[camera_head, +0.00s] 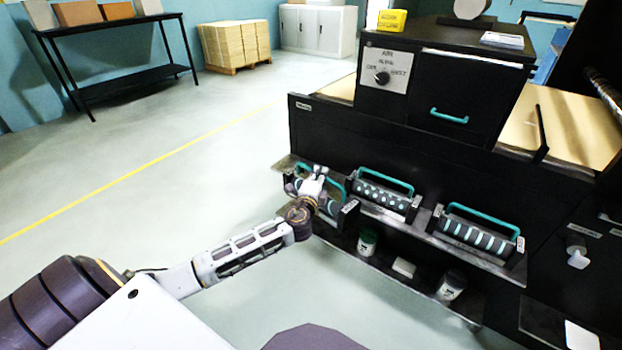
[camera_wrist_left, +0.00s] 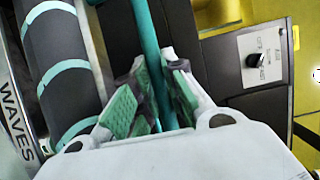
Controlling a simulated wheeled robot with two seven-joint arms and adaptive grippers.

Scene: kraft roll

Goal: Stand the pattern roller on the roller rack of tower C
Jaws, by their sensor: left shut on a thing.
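A dark pattern roller (camera_head: 332,207) with teal wave bands stands in its cradle at the left end of the shelf on the black machine. It also shows in the left wrist view (camera_wrist_left: 62,70), beside a label reading WAVES. My left gripper (camera_head: 319,176) is shut on its teal handle (camera_wrist_left: 150,45), with the green-padded fingers on both sides of the bar. The gripper and wrist partly hide this roller in the head view. The roller appears to be still at the shelf; a gap below it cannot be made out. I cannot identify tower C's roller rack here.
On the same shelf (camera_head: 422,224) are a dotted roller (camera_head: 382,192) and a striped roller (camera_head: 478,236). Jars (camera_head: 367,242) stand on a lower shelf. A control box with a dial (camera_head: 382,78) sits above. Open floor lies left, with a black table (camera_head: 110,80) and a pallet stack (camera_head: 236,44) beyond.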

